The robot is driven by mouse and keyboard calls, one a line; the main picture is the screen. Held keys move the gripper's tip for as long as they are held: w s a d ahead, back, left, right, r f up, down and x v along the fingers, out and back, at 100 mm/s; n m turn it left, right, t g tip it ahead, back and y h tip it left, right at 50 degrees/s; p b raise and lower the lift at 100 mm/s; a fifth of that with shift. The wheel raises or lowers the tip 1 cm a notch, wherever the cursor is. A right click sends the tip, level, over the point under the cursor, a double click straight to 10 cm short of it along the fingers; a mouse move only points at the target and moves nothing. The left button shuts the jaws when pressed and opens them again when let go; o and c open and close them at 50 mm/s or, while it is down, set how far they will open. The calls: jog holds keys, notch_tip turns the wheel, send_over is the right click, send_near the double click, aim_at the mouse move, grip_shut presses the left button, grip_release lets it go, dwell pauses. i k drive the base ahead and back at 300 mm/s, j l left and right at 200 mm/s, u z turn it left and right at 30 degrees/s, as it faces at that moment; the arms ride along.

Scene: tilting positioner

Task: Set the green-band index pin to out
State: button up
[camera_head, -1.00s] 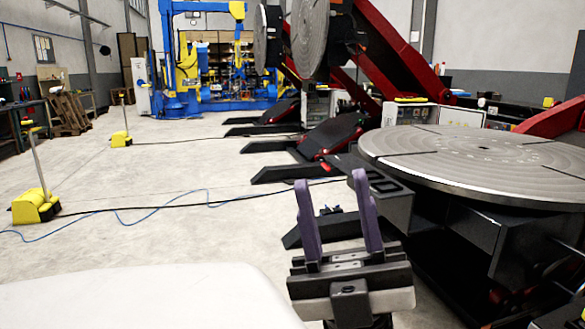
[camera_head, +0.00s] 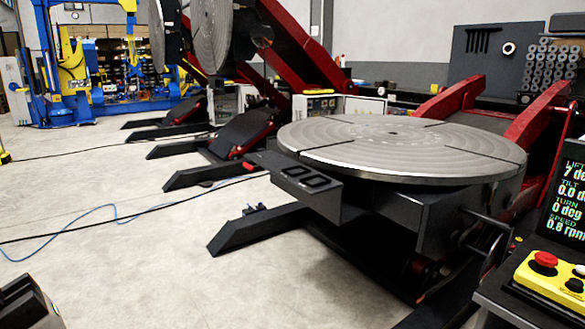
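I cannot make out a green-band index pin in the view. The positioner's round grey table (camera_head: 400,145) lies about level on its dark frame. A black bracket (camera_head: 305,180) with two dark ring-like marks sticks out at its front left. A dark piece of my gripper (camera_head: 25,302) shows in the lower left corner, well apart from the positioner. Its fingers are outside the frame, so its opening is hidden.
A screen (camera_head: 569,205) at right reads tilt 0.0 and turn 0. Below it is a yellow control box (camera_head: 555,278) with a red button (camera_head: 545,260). Dark base legs (camera_head: 255,228) reach across the floor. Cables cross the open floor at left.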

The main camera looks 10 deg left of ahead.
aim_at(250, 167)
jog(key=u, duration=0.5)
jog(key=i+j+z, duration=0.1)
jog(key=i+j, duration=0.35)
jog(key=i, duration=0.4)
jog(key=i+j+z, duration=0.1)
jog(key=i+j, duration=0.45)
jog(key=i, duration=0.3)
jog(key=i+j+z, duration=0.1)
jog(key=i+j, duration=0.5)
jog(key=i, duration=0.2)
jog(key=i+j+z, duration=0.1)
jog(key=i+j, duration=0.6)
jog(key=i, duration=0.1)
